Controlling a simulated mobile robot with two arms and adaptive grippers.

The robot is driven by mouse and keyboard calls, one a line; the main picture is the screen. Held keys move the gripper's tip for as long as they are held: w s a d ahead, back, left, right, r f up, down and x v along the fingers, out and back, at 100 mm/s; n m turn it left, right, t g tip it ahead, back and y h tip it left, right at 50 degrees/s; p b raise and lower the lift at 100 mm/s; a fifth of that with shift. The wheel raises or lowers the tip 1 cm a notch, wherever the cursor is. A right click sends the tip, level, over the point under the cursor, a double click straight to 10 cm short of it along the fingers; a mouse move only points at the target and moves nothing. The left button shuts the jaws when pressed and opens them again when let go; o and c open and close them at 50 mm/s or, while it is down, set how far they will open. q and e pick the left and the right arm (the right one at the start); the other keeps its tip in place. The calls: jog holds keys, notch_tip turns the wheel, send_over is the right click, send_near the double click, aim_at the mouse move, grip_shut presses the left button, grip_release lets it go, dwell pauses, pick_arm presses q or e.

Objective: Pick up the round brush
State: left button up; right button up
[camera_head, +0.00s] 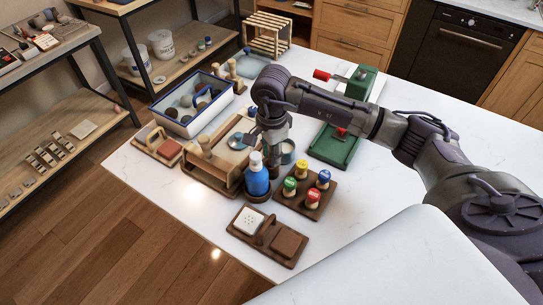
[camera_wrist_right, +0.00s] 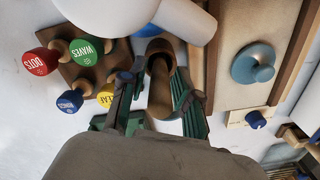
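A tan wooden-handled tool with a dark brown end (camera_wrist_right: 160,68), which looks like the round brush, stands between the fingers of my right gripper (camera_wrist_right: 157,95) in the right wrist view. A gap shows on both sides of it, so the fingers are open around it and do not appear to grip. In the head view my right gripper (camera_head: 272,150) points down just behind the blue bottle (camera_head: 257,178), and the tool is mostly hidden there. My left gripper is not in view.
Colored stamps sit in a wooden holder (camera_head: 286,202) to the right of the bottle. A green device (camera_head: 330,150) stands right. A sponge holder (camera_head: 285,258) lies in front.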

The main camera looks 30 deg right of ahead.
grip_shut()
jog(key=shift+r, duration=0.1)
jog(key=shift+r+b, duration=0.45)
jog(key=shift+r, duration=0.1)
notch_tip(320, 180, up, 2)
jog(key=shift+r+b, duration=0.25)
jog(key=shift+b, duration=0.45)
jog(key=s+d+r+b, duration=0.4)
jog(key=s+d+r, duration=0.25)
jog(key=s, duration=0.35)
notch_tip(320, 180, up, 8)
jog(key=p, duration=0.5)
jog(key=shift+a+p, duration=0.2)
jog(key=shift+p, duration=0.2)
jog(key=shift+f, duration=0.1)
